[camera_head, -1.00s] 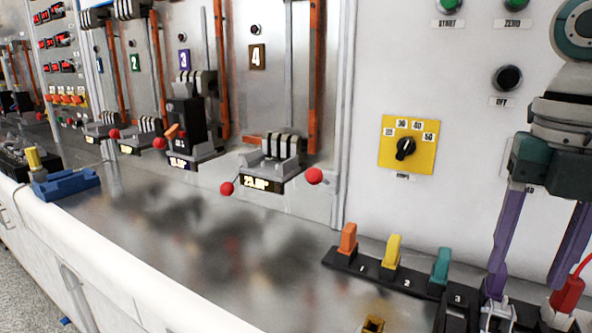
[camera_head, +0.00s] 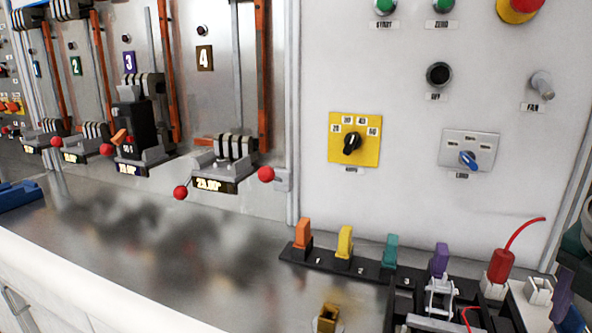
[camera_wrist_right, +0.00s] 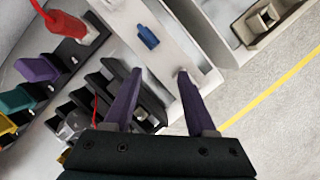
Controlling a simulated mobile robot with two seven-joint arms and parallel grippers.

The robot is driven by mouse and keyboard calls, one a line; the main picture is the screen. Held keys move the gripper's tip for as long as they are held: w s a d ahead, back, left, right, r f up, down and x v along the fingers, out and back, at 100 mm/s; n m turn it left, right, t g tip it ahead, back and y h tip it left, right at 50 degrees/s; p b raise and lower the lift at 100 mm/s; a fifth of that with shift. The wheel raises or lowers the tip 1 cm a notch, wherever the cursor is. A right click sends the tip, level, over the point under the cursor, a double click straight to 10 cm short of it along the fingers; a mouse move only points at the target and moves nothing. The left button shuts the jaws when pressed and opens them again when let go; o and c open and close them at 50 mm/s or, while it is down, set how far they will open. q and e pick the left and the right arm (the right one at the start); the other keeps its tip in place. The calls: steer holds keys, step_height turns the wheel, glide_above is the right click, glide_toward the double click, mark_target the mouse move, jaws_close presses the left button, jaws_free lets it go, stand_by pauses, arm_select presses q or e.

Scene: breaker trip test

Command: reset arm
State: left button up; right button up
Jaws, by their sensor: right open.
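My right gripper (camera_wrist_right: 160,73) is open in the right wrist view, with its two purple fingers apart and nothing between them. Behind and below the fingers are a white panel with a blue switch (camera_wrist_right: 148,37) and a black terminal block (camera_wrist_right: 112,84); I cannot tell the gap to them. In the head view only a small part of my right arm shows at the right edge, and its fingertips are mostly cut off. My left gripper is not in view.
A row of coloured plugs, orange (camera_head: 303,233), yellow (camera_head: 344,241), teal (camera_head: 390,250) and purple (camera_head: 440,260), stands on the bench. A red plug (camera_head: 500,266) with a red cable is near the right end. Breaker 4 (camera_head: 233,155) sits at the wall.

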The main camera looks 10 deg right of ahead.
steer(key=s+m, duration=0.2)
steer(key=s+f+m+t, duration=0.1)
steer(key=m, duration=0.1)
steer(key=s+m+t+h, duration=0.1)
steer(key=s, duration=0.1)
steer(key=shift+s+a+f+m, duration=0.25)
steer(key=shift+s+a+m, duration=0.05)
steer(key=shift+s+m, duration=0.1)
steer(key=s+r+m+t, duration=0.2)
steer(key=s+r+m, duration=0.15)
steer(key=m, duration=0.25)
steer(key=s+a+f+m+g+y, duration=0.1)
steer(key=s+a+f+m+y, duration=0.15)
steer(key=a, duration=0.55)
steer(key=s+a+f+m+y, duration=0.1)
steer(key=a+f+m+y, duration=0.25)
steer(key=a, duration=0.55)
step_height(320, 180, up, 41)
steer(key=h+p, duration=0.1)
steer(key=p, duration=3.8)
steer(key=shift+d+f+p, duration=0.2)
steer(key=shift+d+p, duration=0.05)
steer(key=shift+p, duration=0.1)
steer(key=shift+w+f, duration=0.1)
